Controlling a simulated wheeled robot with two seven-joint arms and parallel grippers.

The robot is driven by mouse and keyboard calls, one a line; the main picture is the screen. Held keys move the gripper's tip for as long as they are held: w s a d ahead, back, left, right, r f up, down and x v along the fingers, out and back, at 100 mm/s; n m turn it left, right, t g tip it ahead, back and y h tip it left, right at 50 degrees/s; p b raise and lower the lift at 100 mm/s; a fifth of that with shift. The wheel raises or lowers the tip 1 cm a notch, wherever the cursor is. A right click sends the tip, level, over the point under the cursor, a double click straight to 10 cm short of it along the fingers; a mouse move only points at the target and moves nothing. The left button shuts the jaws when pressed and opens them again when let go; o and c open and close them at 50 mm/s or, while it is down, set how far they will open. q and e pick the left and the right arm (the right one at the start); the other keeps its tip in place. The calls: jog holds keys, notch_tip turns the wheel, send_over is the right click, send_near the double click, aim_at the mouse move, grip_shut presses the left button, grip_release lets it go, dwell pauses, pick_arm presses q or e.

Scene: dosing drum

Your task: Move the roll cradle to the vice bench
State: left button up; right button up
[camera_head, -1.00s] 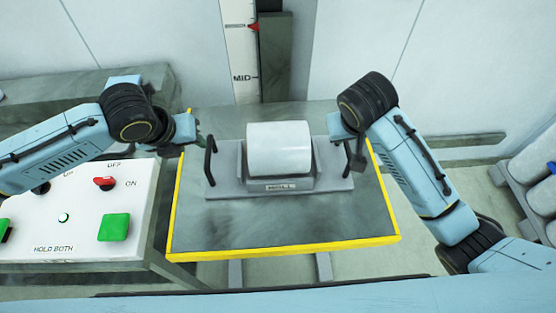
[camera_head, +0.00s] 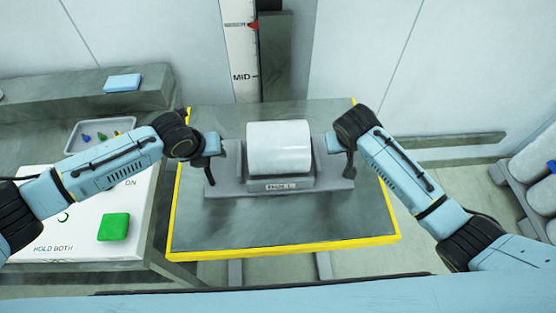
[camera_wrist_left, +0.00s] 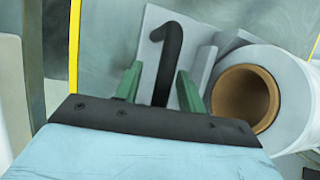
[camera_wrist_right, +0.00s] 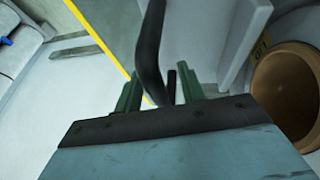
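The roll cradle (camera_head: 232,184) is a grey tray with a black handle at each end, holding a white roll (camera_head: 279,148) with a brown core. It rests on a dark table top with yellow edges (camera_head: 285,243). My left gripper (camera_head: 212,150) is at the left handle. In the left wrist view its green fingers (camera_wrist_left: 157,88) stand apart on either side of the black handle (camera_wrist_left: 168,50). My right gripper (camera_head: 340,148) is at the right handle. In the right wrist view its fingers (camera_wrist_right: 160,88) are apart with the black handle (camera_wrist_right: 150,45) between them. I cannot identify a vice bench.
A white control panel (camera_head: 95,220) with a green button (camera_head: 114,227) stands left of the table. Behind it are a small tray (camera_head: 88,132) and a blue block (camera_head: 122,83) on a ledge. A scale marked MID (camera_head: 241,77) rises behind the table. Grey cylinders (camera_head: 530,180) lie at right.

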pick_arm(q)
grip_shut()
pick_arm(e)
grip_shut()
pick_arm(q)
jog(key=shift+w+d+r, duration=0.1)
jog(key=shift+w+r, duration=0.1)
pick_arm(e)
jog(key=shift+w+r, duration=0.2)
pick_arm(q)
jog(key=shift+r, duration=0.1)
pick_arm(e)
jog(key=shift+r, duration=0.1)
